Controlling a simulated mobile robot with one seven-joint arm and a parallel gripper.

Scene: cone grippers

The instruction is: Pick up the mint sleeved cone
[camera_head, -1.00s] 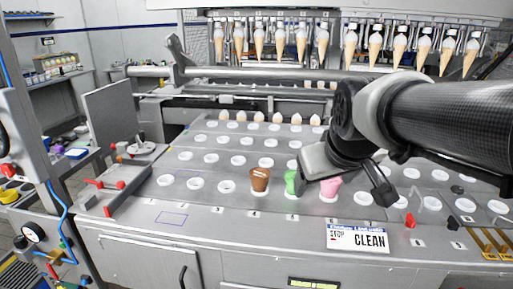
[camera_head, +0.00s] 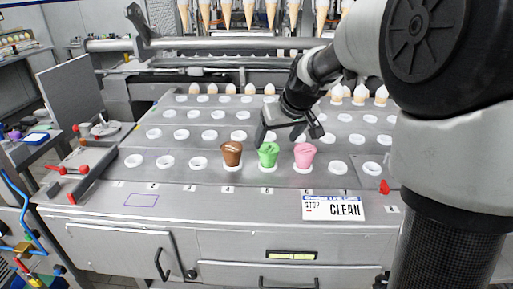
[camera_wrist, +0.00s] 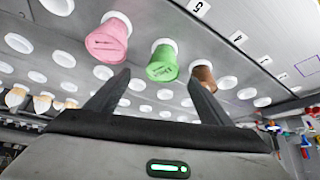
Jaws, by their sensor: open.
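The mint sleeved cone (camera_head: 268,154) stands upright in a white ring holder in the front row of the steel table. A brown sleeved cone (camera_head: 232,153) stands to its left and a pink one (camera_head: 304,155) to its right. My gripper (camera_head: 288,138) is open and empty, just behind and above the mint and pink cones. In the wrist view the mint cone (camera_wrist: 162,64) appears ahead of and between my open fingers (camera_wrist: 156,82), not touching them. The pink cone (camera_wrist: 108,40) lies left there, and the brown cone (camera_wrist: 203,74) is partly hidden by a finger.
Empty white holders (camera_head: 199,163) fill several rows around the cones. Cream-topped cones (camera_head: 337,95) stand at the back, and more hang above. Red clamps (camera_head: 72,183) sit at left.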

